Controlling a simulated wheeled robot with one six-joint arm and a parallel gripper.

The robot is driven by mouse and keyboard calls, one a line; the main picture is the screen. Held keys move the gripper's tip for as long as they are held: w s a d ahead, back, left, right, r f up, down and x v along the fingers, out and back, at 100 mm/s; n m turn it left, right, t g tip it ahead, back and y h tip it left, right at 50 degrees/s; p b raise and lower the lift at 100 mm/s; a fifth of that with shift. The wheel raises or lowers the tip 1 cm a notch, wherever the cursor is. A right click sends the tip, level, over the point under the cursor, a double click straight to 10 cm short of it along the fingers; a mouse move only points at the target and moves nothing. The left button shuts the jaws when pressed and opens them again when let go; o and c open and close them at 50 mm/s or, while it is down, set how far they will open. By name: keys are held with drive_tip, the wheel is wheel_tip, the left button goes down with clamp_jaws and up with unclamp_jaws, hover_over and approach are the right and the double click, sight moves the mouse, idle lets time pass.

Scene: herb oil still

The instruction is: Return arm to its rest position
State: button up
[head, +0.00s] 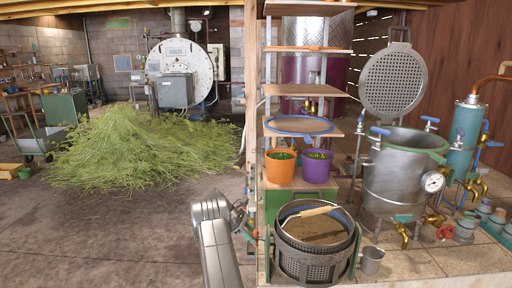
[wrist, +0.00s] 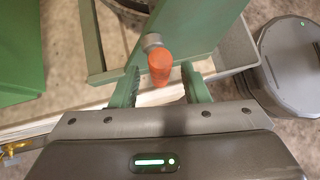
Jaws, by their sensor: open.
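My gripper (wrist: 159,80) is open in the wrist view, its two green fingers spread apart. An orange knob (wrist: 159,66) on a short grey stem shows between the fingertips, with visible space on both sides; I cannot tell its depth from them. Behind it is a green panel (wrist: 195,25). In the head view my arm reaches forward at the lower middle, left of the wooden post (head: 250,90); the gripper's fingers are too small and covered there to make out.
Right of my arm, a perforated basket (head: 309,266) stands low near a bench. A steel still pot (head: 393,185) has its perforated lid (head: 394,82) raised. Orange (head: 280,163) and purple (head: 317,169) buckets stand on a shelf. Cut herbs (head: 135,150) heap at left; the floor before them is clear.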

drive_tip(key=shift+x, duration=1.1)
drive_tip(key=shift+r, duration=0.1)
drive_tip(key=v, duration=1.4)
drive_tip(key=x, duration=1.3)
drive_tip(key=shift+s+d+f, duration=0.1)
drive_tip(key=shift+d+f, duration=0.15)
drive_tip(key=shift+d, duration=0.05)
drive_tip(key=shift+d+f, duration=0.1)
drive_tip(key=shift+s+m+t+p, duration=0.1)
drive_tip(key=shift+m+t+p, duration=0.25)
drive_tip(key=shift+t, duration=0.25)
drive_tip(key=shift+f+m+t, duration=0.1)
drive_tip(key=shift+m+t, duration=0.15)
drive_tip(key=shift+t, duration=0.45)
drive_tip(key=shift+m+t+b, duration=0.7)
drive_tip(key=shift+t+b, duration=0.1)
drive_tip(key=shift+t, duration=0.4)
